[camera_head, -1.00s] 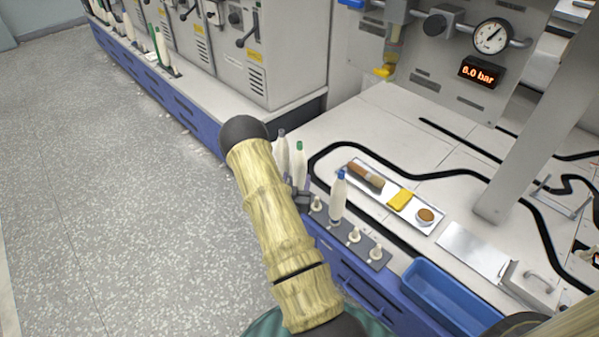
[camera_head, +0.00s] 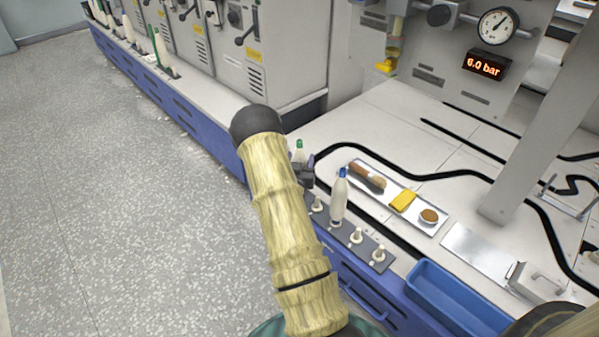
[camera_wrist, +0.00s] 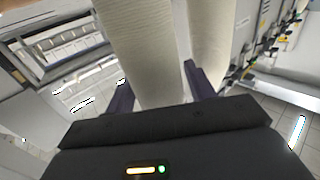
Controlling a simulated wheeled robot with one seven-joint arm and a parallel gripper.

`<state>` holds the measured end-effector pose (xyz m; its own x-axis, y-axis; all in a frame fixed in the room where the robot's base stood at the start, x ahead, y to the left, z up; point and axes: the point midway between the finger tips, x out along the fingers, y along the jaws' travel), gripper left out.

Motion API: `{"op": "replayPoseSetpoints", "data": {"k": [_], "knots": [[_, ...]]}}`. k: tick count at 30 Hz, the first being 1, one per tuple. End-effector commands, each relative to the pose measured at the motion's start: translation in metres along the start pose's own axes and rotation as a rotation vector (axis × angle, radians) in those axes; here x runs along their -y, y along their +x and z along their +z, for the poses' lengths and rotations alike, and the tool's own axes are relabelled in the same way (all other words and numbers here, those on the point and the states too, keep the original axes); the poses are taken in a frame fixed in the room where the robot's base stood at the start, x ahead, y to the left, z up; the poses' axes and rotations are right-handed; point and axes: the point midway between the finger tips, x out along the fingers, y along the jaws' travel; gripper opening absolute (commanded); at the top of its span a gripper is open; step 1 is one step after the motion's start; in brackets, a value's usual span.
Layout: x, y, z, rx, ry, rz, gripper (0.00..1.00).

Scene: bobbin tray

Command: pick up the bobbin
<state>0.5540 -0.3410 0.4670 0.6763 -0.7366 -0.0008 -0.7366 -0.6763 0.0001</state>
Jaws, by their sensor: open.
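White bobbins stand upright on pegs of a dark grey tray (camera_head: 347,229). The green-tipped bobbin (camera_head: 299,156) is partly hidden by my gripper (camera_head: 306,170). The blue-tipped bobbin (camera_head: 339,197) stands just right of it. In the wrist view, my gripper (camera_wrist: 158,85) is open, with dark purple fingers on either side of a white bobbin (camera_wrist: 150,50). I cannot tell whether they touch it. A second white bobbin (camera_wrist: 209,40) is beyond the right finger. The tips of both are out of the wrist view.
Bare pegs (camera_head: 357,236) fill the tray's near end. A metal tray (camera_head: 419,214) holds a brush (camera_head: 367,177), a yellow block (camera_head: 403,201) and a round brown-topped item (camera_head: 429,216). A blue bin (camera_head: 455,297) is at lower right. A grey machine (camera_head: 285,60) stands behind.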

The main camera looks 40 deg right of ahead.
Motion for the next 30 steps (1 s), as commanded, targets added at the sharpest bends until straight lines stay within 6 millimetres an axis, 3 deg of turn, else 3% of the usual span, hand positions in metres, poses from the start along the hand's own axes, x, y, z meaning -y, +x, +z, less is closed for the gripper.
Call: {"op": "replayPoseSetpoints", "data": {"k": [17, 18, 24, 30], "knots": [[-0.0003, 0.0063, -0.0008, 0.0, 0.0, 0.001, 0.54], [-0.0003, 0.0063, -0.0008, 0.0, 0.0, 0.001, 0.52], [-0.0003, 0.0062, -0.0007, 0.0, 0.0, 0.001, 0.18], [-0.0003, 0.0063, -0.0014, -0.001, 0.0, 0.001, 0.18]]}}
